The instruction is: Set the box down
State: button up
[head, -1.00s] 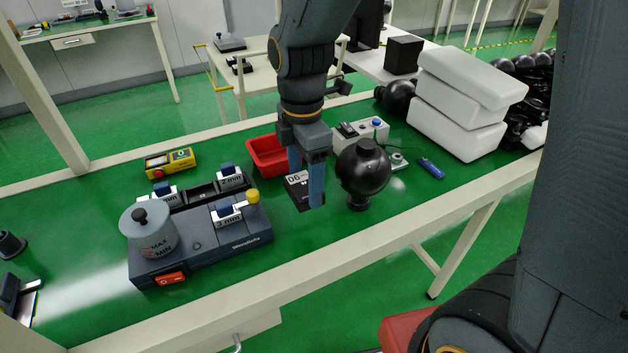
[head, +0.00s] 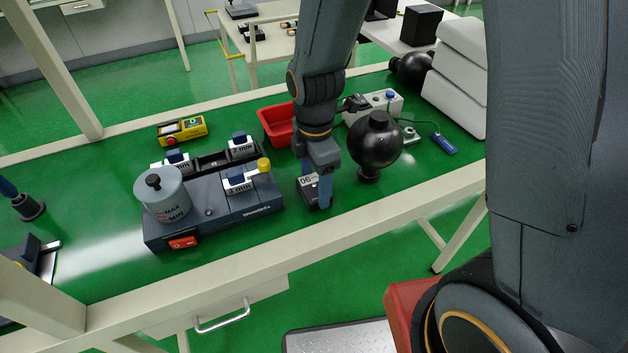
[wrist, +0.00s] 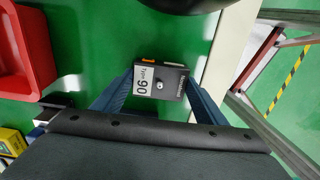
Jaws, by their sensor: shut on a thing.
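A black round flask-like object (head: 376,142) stands just right of the gripper. A red bin (head: 276,124) is behind it. A dark machine with a grey pot (head: 215,205) stands to the left. Bare green table lies between the box and the pale front edge (head: 400,198).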

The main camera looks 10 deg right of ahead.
aim_at(315, 187)
jog(key=o, duration=1.2)
jog(key=shift+f, duration=0.1)
jog(key=shift+c, duration=0.2)
notch_tip(315, 187, up, 12)
jog(key=shift+b, duration=0.4)
